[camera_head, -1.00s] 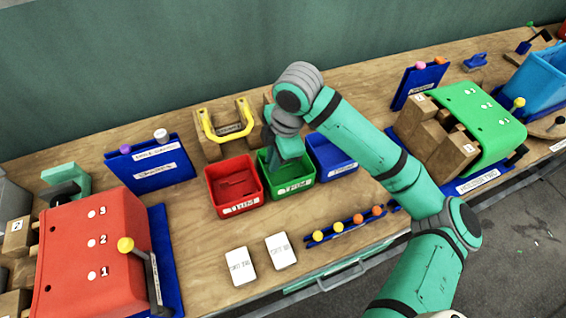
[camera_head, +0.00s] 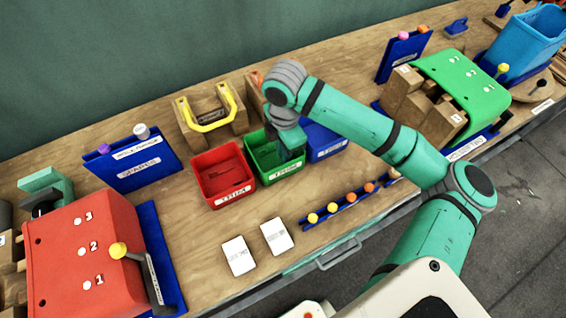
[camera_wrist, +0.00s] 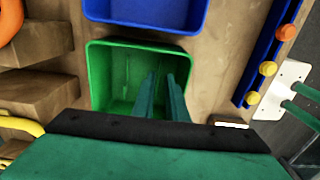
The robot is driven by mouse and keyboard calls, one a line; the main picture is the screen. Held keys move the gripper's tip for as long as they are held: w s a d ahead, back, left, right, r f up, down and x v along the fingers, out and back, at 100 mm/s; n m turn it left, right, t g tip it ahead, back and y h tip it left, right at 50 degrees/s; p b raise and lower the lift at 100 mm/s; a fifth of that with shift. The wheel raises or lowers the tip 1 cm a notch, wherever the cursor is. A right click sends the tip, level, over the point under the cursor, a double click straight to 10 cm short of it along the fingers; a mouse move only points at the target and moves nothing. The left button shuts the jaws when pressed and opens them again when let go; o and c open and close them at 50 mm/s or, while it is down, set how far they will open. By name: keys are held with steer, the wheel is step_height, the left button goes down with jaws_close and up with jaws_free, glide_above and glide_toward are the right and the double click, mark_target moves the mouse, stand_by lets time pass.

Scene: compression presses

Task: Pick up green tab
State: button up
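A green bin (camera_head: 283,172) stands between a red bin (camera_head: 225,186) and a blue bin (camera_head: 328,148) on the wooden bench. My gripper (camera_head: 289,150) points down at the green bin, its tips at or inside the opening. In the wrist view, the two green fingers of my gripper (camera_wrist: 162,82) reach over the green bin (camera_wrist: 98,72) with a narrow gap between them. I see nothing clearly held there. I cannot make out a green tab; the bin's inside is green and partly hidden by my fingers and wrist.
A wooden block with a yellow handle (camera_head: 212,125) stands behind the bins. A blue rail with yellow and orange knobs (camera_head: 343,204) and two white cards (camera_head: 277,236) lie in front. A red press (camera_head: 85,255) is left, a green press (camera_head: 465,92) right.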

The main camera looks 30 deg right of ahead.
steer(key=shift+f, duration=1.6)
jaws_close()
step_height(320, 180, up, 10)
steer(key=shift+w, duration=0.1)
stand_by(0.4)
